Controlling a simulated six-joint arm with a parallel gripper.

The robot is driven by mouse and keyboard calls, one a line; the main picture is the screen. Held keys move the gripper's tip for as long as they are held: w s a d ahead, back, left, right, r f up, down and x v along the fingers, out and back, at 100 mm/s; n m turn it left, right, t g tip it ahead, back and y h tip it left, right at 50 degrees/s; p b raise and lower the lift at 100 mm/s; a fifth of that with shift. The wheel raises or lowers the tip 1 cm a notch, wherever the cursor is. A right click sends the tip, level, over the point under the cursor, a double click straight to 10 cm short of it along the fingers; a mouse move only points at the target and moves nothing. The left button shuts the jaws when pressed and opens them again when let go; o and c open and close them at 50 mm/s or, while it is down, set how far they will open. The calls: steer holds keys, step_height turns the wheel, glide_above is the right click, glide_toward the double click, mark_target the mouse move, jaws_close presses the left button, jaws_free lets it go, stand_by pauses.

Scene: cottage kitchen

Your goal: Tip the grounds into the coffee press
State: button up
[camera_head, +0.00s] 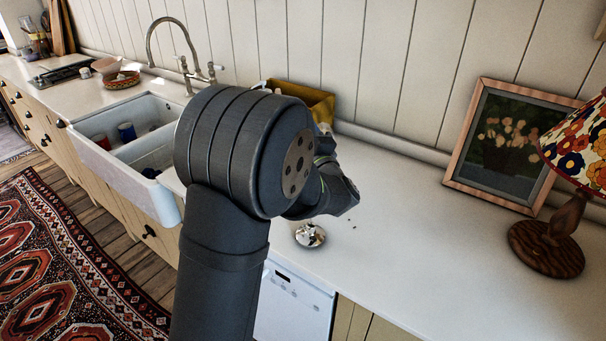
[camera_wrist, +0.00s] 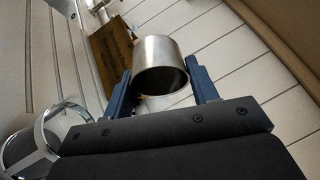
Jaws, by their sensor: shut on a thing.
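My gripper (camera_wrist: 162,88) is shut on a metal cup (camera_wrist: 158,52), with a blue finger on each side of it. The cup's dark open mouth faces the lower part of the wrist view, and the cup looks tipped over; I cannot see any grounds inside. The coffee press (camera_wrist: 22,150), clear with a chrome frame and open top, stands at the lower left of the wrist view, apart from the cup. In the head view my arm hides the cup, the fingers and most of the press area. A small shiny domed metal thing (camera_head: 309,235) shows on the counter just below my wrist.
A yellow box (camera_head: 303,100) stands behind my arm; it also shows in the wrist view (camera_wrist: 108,60). A few dark specks (camera_head: 353,225) lie on the counter (camera_head: 400,265). The sink (camera_head: 130,165) is left; a framed picture (camera_head: 510,145) and lamp (camera_head: 550,240) are right.

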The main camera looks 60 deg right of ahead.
steer(key=shift+r, duration=0.45)
steer(key=f+g+y, duration=0.1)
steer(key=f, duration=0.1)
steer(key=w+f+n+g+y, duration=0.1)
steer(key=shift+d+f+n+g, duration=0.1)
steer(key=shift+f+n+g, duration=0.2)
steer(key=shift+f+g, duration=0.1)
steer(key=shift+w+d+f+n+g+y+b, duration=0.1)
steer(key=shift+w+n+g+y, duration=0.2)
steer(key=shift+g, duration=0.35)
steer(key=shift+w+r+n+g+y+b, duration=0.1)
steer(key=shift+w+n+g+y+b, duration=0.05)
steer(key=shift+g+y, duration=0.4)
steer(key=shift+w+d+f+n+g+y+b, duration=0.1)
steer(key=shift+w+n+g+y, duration=0.15)
steer(key=shift+g, duration=0.45)
steer(key=shift+w+r+n+g+b, duration=0.2)
steer(key=shift+r+n+g+b, duration=0.1)
steer(key=shift+r+g, duration=0.4)
steer(key=shift+f+g+y, duration=0.15)
steer(key=shift+g+y, duration=0.15)
steer(key=shift+g, duration=0.1)
steer(key=shift+w+f+g, duration=0.1)
steer(key=shift+w+g, duration=0.1)
steer(key=shift+g, duration=0.2)
